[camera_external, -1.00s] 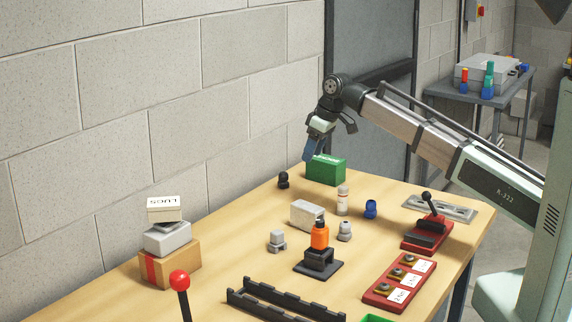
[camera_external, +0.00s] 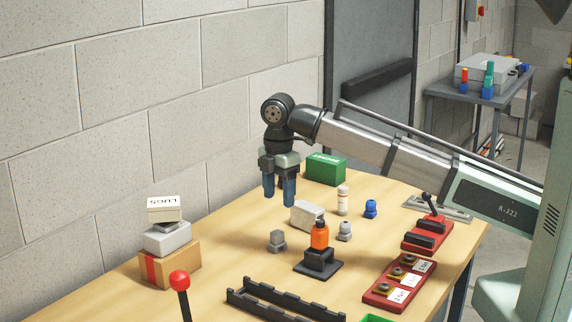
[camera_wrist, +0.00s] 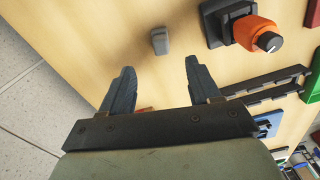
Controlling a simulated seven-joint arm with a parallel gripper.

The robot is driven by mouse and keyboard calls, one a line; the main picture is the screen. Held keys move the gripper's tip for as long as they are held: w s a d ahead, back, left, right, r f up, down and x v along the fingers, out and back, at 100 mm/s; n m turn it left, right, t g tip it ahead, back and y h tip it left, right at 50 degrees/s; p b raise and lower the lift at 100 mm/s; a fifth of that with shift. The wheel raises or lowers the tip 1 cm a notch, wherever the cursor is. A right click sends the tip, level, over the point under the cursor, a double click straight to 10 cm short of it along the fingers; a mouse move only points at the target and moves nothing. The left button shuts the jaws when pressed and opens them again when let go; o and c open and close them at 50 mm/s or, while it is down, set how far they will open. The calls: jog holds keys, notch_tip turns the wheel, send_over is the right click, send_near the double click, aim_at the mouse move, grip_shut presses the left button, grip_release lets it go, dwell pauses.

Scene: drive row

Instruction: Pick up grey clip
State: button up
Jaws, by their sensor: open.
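A small grey piece with a blocky base and narrower top, which looks like the grey clip (camera_external: 277,240), stands on the table left of an orange bottle. The same piece appears to be the small grey block (camera_wrist: 159,41) in the wrist view, just beyond the fingertips and roughly centred between them. My gripper (camera_external: 279,197) is open and empty, fingers pointing down, above the table. In the wrist view, my gripper (camera_wrist: 160,65) has its two blue-grey fingers spread with nothing between them.
A pale box (camera_external: 304,213) and a second grey piece (camera_external: 345,231) stand behind. Black rails (camera_external: 270,302) lie in front; stacked boxes (camera_external: 170,268) stand left.

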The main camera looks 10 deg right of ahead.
aim_at(277, 231)
notch_tip(277, 231, down, 7)
jog(key=shift+f, duration=0.2)
jog(key=shift+s+a+f, duration=0.1)
jog(key=shift+a+f, duration=0.05)
jog(key=shift+f, duration=1.2)
jog(key=shift+s+a+f, duration=0.1)
jog(key=shift+f, duration=1.2)
jog(key=c, duration=1.1)
jog(key=shift+r, duration=0.1)
jog(key=shift+c, duration=0.2)
